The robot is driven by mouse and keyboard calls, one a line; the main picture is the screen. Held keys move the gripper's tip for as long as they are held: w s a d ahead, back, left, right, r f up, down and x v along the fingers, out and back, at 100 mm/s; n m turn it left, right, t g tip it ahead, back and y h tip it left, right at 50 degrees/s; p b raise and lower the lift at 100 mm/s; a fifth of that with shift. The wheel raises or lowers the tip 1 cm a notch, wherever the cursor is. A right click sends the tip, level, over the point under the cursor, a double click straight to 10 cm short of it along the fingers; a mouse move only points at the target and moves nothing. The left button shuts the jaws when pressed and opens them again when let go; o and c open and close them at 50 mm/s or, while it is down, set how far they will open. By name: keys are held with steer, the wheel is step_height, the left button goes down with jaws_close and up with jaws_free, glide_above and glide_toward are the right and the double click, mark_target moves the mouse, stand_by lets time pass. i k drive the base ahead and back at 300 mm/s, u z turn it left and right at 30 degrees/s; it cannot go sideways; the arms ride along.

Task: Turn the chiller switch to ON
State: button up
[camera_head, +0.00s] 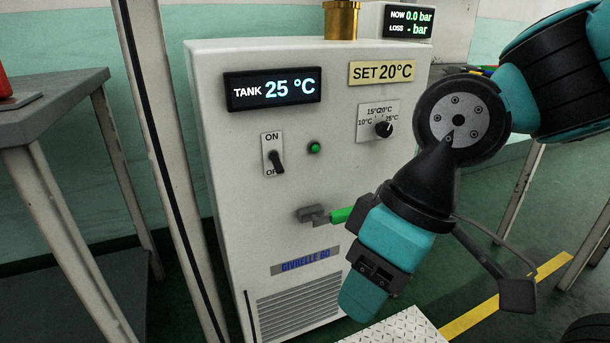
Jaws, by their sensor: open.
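The chiller (225,200) is a white cabinet in the middle of the head view. Its chiller switch (277,162) is a black lever on a white plate marked ON at the top; the lower label is partly hidden. The lever points down, towards that lower label. My gripper (415,255) is open, low and to the right of the switch. One grey fingertip with a green link shows in front of the panel below the switch; the other grey fingertip is at the lower right. My wrist hides the space between. Nothing is seen held.
A green lamp (314,148) and a black temperature knob (383,129) sit right of the switch. The tank display (272,89) reads 25 °C; the set label (381,72) reads 20 °C. A grey table (50,112) and a post stand at left.

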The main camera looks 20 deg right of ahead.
mark_target(276, 161)
steer(key=u, duration=0.25)
steer(key=k, duration=0.65)
steer(key=u, duration=0.5)
